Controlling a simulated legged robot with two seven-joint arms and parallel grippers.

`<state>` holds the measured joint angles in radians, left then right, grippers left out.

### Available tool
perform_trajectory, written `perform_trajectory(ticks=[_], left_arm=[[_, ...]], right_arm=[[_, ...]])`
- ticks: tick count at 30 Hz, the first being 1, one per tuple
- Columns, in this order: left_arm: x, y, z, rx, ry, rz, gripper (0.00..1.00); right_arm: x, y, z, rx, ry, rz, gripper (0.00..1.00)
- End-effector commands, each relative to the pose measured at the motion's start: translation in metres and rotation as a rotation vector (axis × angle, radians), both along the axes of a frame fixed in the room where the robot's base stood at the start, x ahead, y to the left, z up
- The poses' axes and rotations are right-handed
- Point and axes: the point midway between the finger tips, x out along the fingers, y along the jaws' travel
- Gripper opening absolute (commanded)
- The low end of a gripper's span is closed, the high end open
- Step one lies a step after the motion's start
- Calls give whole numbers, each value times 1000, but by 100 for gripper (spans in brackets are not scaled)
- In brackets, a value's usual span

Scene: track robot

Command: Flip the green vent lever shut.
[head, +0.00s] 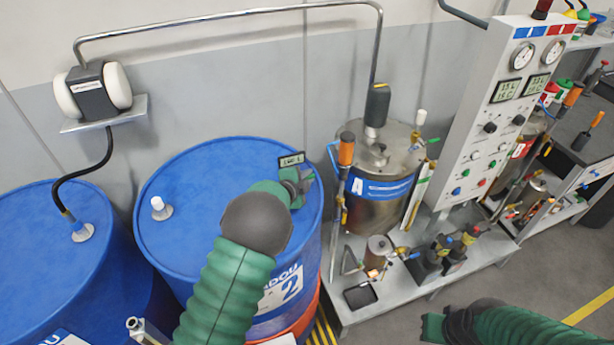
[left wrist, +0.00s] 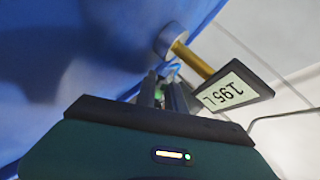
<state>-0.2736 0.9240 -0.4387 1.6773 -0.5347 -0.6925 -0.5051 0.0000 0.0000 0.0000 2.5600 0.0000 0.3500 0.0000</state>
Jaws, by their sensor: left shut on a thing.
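My left gripper (head: 301,184) is over the right side of the lid of the blue drum marked 2 (head: 205,190). In the left wrist view its fingers (left wrist: 165,92) are close together, shut on a small part. A little green shows there, and it looks like the green vent lever (left wrist: 161,74), mostly hidden by the fingers. Whether the lever is up or down cannot be told. A display reading 195 L (left wrist: 228,93) stands on a yellow stem beside the fingers. My right gripper (head: 433,326) is at the bottom of the head view, away from the drum; its jaws are unclear.
A white-capped fitting (head: 159,208) stands on the same lid. Another blue drum (head: 45,250) is at the left. Steel tank A (head: 375,205) and the control panel (head: 500,110) stand on a bench at the right. A steel pipe (head: 230,14) runs overhead.

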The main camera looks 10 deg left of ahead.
Motion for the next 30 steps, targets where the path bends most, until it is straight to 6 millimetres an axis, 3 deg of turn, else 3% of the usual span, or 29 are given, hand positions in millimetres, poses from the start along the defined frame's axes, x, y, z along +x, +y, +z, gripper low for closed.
perform_trajectory(ticks=[1, 6, 20, 28, 30], left_arm=[[-2, 0, -4, 2, 7, -1, 16], [-2, 0, -4, 2, 8, -2, 35], [-2, -1, -8, -4, 10, -1, 35], [-3, 1, -4, -227, -137, 1, 35], [-18, 5, 7, -241, -150, 2, 35]], right_arm=[[0, 0, 0, 0, 0, 0, 0], [0, 0, 0, 0, 0, 0, 0], [0, 0, -1, 0, 0, 0, 0], [0, 0, -14, 0, 0, 0, 0], [0, 0, -16, 0, 0, 0, 0]])
